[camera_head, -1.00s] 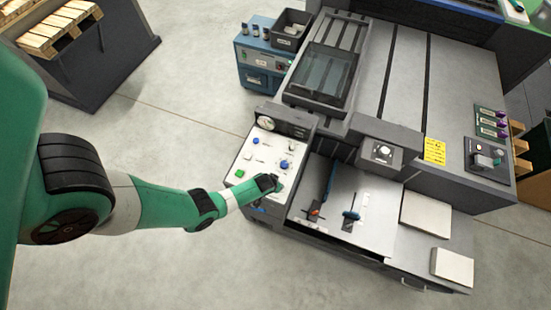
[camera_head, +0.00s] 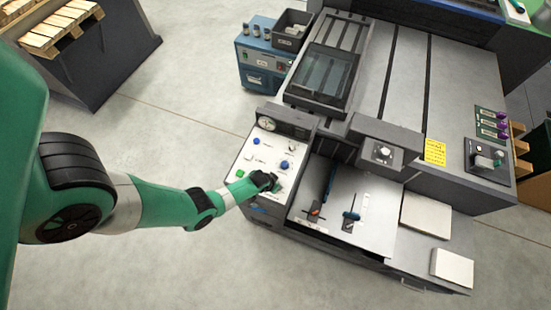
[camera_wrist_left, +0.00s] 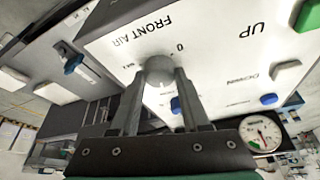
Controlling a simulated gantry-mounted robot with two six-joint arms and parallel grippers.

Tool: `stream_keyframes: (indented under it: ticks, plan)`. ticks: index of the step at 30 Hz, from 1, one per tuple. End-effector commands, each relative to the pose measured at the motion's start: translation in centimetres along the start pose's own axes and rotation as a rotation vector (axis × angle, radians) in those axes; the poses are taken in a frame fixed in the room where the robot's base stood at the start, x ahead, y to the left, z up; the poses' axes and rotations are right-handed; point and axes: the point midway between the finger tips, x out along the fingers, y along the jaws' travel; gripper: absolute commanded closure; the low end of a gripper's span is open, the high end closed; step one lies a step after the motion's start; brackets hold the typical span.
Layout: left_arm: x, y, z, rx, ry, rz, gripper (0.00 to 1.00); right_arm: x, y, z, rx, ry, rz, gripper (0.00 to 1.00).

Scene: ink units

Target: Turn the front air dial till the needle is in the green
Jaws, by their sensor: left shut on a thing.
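The front air dial (camera_wrist_left: 158,70) is a pale grey round knob on a white control panel (camera_wrist_left: 215,45), beside the upside-down label "FRONT AIR" in the left wrist view. My left gripper (camera_wrist_left: 160,80) is shut on it, one finger on each side. In the head view my left gripper (camera_head: 272,184) is at the panel's lower right and hides the dial. The round gauge (camera_wrist_left: 262,132) has a white face with a green part at its edge. It also shows at the panel's top (camera_head: 267,124). I cannot tell whether its needle is in the green.
Blue buttons (camera_head: 285,165) and a green button (camera_head: 240,174) sit close to my gripper on the panel. A blue cabinet (camera_head: 257,55) stands behind.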

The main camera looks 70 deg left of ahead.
Motion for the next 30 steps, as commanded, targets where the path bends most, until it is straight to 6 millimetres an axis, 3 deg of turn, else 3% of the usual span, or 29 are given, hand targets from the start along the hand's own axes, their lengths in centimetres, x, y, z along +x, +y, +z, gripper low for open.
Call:
stream_keyframes:
  ticks: [15, 30]
  plan:
    - [0.16, -0.29, -0.02, 0.339, 0.001, 0.142, 1.0, -0.63, 0.0, 0.58, 0.0, 0.0, 0.0, 0.5]
    - [0.06, -0.31, -0.04, 0.44, 0.0, 0.182, 1.0, -0.9, 0.0, 0.83, 0.0, 0.0, 0.0, 0.5]
